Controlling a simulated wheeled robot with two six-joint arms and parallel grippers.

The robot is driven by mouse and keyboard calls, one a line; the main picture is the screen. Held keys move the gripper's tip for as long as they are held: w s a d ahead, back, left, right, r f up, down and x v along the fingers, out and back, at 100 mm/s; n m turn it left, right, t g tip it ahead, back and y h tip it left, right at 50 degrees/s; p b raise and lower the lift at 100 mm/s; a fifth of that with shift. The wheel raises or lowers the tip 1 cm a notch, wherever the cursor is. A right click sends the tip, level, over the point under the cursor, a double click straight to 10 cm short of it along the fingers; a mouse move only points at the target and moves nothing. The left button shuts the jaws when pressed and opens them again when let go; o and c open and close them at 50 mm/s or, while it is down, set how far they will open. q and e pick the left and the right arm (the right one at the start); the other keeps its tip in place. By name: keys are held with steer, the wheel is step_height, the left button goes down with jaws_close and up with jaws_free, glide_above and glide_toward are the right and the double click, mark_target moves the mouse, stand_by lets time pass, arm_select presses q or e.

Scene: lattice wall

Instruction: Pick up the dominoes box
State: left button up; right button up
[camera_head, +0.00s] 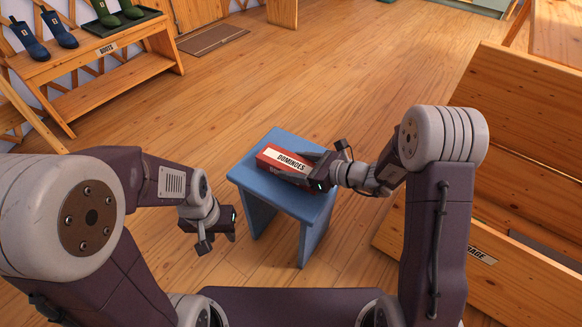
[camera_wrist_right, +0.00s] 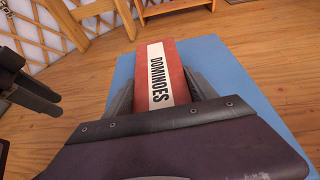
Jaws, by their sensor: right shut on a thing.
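The dominoes box (camera_head: 283,158) is red with a white label reading "DOMINOES". It is at the top of a small blue stool (camera_head: 256,184); whether it touches the surface is hard to tell. My right gripper (camera_head: 306,173) is shut on the box, reaching it from the right. In the right wrist view the box (camera_wrist_right: 159,75) lies between the two fingers of the right gripper (camera_wrist_right: 162,88), one on each side. The blue stool top (camera_wrist_right: 226,88) shows around it. My left gripper (camera_head: 212,240) hangs low to the left of the stool, away from the box; its fingers are unclear.
A wooden bench (camera_head: 96,70) with boots and a tray stands at the upper left. A large wooden storage chest (camera_head: 500,140) is on the right. A brown mat (camera_head: 212,39) lies at the back. The floor (camera_head: 330,75) beyond the stool is clear.

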mark_target(296, 164)
steer(key=shift+r+p, duration=1.75)
steer(key=shift+r, duration=0.5)
steer(key=s+d+r+p, duration=0.2)
steer(key=d+r+p, duration=0.4)
steer(key=d, duration=0.5)
steer(key=shift+d+r, duration=0.25)
